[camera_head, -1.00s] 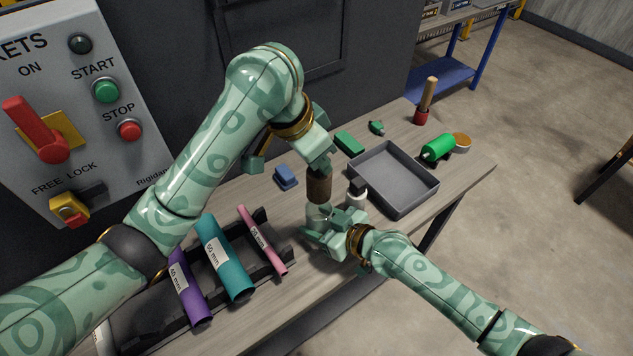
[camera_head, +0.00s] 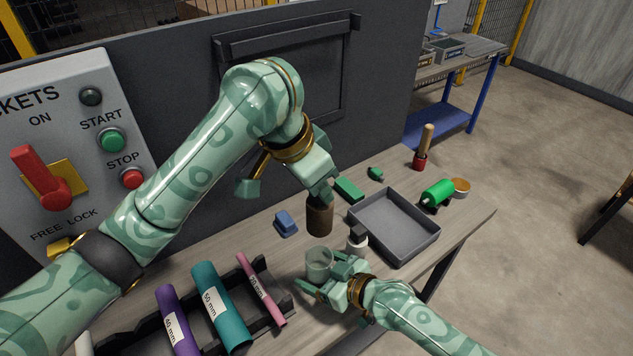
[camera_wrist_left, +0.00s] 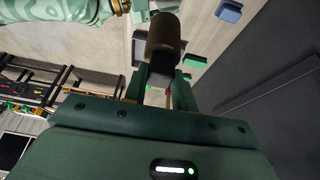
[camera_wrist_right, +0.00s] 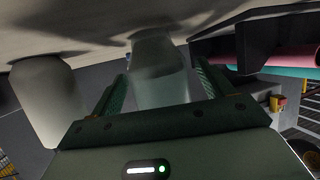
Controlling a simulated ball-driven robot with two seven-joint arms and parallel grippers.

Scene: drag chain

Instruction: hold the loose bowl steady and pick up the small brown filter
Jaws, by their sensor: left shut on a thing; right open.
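The small brown filter (camera_head: 320,218) is a brown cylinder with a dark end. My left gripper (camera_head: 321,192) is shut on its top and holds it upright above the bowl. It fills the space between the fingertips in the left wrist view (camera_wrist_left: 163,38). The loose bowl (camera_head: 320,260) is a clear, cup-like piece standing on the table below the filter, with a visible gap between them. My right gripper (camera_head: 322,276) is open, with its fingers on either side of the bowl. The bowl shows between them in the right wrist view (camera_wrist_right: 160,85); contact cannot be told.
A white bottle with a dark top (camera_head: 357,243) stands close to the bowl. A grey tray (camera_head: 432,238) lies to its right. A blue block (camera_head: 286,223) and green block (camera_head: 348,190) lie behind. A black rack (camera_head: 283,296) with coloured tubes is at left.

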